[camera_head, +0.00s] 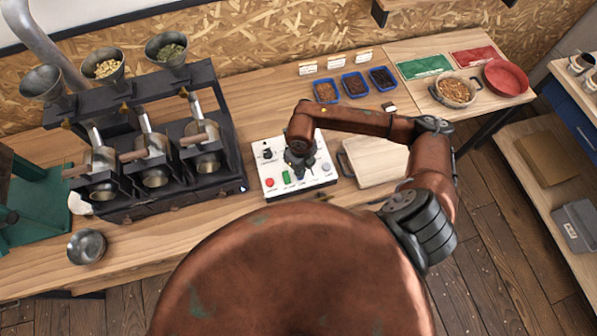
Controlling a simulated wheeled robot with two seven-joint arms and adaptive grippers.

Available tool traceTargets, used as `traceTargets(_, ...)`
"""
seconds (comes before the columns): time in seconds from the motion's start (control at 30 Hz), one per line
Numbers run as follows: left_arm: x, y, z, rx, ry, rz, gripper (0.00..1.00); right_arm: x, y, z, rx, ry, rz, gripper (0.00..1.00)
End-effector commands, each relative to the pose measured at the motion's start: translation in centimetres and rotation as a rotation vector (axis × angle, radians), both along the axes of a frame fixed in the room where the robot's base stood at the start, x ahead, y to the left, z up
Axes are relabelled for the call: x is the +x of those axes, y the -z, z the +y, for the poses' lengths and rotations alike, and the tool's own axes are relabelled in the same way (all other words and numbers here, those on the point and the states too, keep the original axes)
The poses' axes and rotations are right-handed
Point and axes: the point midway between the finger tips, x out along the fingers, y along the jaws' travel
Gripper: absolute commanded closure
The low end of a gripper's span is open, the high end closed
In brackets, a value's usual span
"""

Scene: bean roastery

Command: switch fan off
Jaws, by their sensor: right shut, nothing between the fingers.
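A white control box (322,178) stands on the wooden bench in the middle of the view. It carries a black knob (267,153) at its back left, a red button (270,183) and a green switch (286,177) along its front, and a grey round knob (326,167) at its right. My right gripper (300,172) points down over the middle of the box, shut and empty. It hides the controls beneath it, and I cannot tell whether it touches one. Which control is the fan's is not readable. My left gripper is not in view.
A black roaster (157,207) with funnels and drums stands left of the box. A pale wooden board (375,160) lies right of it. Blue trays of beans (354,85) stand behind. A metal bowl (86,247) sits near the bench's front left edge.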

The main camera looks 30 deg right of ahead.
Motion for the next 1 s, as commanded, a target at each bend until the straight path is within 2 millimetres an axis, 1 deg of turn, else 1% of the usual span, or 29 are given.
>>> traceTargets(0.87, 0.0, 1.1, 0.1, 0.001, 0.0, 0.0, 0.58, 0.0, 1.3, 0.0, -0.001, 0.0, 0.0, 1.0)
traceTargets(1.0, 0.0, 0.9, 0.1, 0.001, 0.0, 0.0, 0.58, 0.0, 1.2, 0.0, 0.0, 0.0, 0.0, 1.0)
